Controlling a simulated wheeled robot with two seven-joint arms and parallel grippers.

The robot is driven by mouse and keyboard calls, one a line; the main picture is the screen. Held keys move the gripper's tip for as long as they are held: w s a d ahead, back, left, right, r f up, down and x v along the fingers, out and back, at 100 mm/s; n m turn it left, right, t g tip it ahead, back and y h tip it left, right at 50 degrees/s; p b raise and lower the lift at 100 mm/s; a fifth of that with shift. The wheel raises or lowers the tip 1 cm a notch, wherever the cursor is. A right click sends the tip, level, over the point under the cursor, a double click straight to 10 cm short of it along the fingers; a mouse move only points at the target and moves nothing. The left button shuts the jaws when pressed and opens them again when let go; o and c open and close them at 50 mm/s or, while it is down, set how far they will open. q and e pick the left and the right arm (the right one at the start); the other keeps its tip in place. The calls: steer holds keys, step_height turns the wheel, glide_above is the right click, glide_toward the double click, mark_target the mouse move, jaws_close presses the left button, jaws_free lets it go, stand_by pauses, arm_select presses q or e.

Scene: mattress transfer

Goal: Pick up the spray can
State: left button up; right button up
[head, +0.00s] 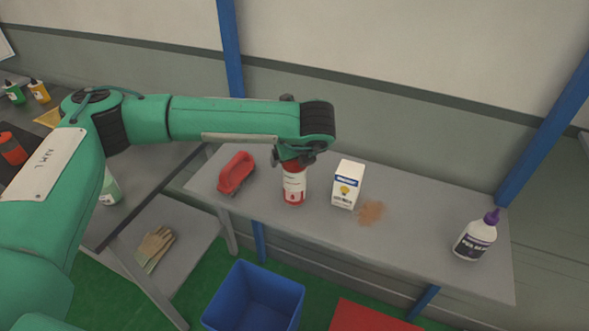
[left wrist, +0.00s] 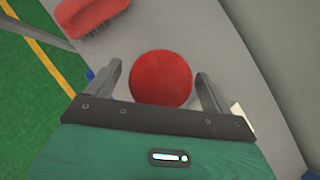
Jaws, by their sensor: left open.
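The spray can (head: 293,187), red with a white label, stands upright on the grey bench (head: 420,262). My left gripper (head: 294,160) is directly above it, pointing down, and covers its top in the head view. I cannot tell how far down the fingers reach along the can. My right gripper is not in view.
A red-handled brush (head: 236,172) lies left of the can. A white carton (head: 347,184) stands close on its right, beside a brown stain (head: 371,212). A white bottle with a purple cap (head: 476,236) stands at the right end. A blue bin (head: 255,296) is below the bench.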

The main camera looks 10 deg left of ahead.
arm_select(q)
steer(key=shift+p+x, duration=0.3)
steer(key=shift+x, duration=0.95)
steer(key=c, duration=1.3)
steer(key=shift+r, duration=0.1)
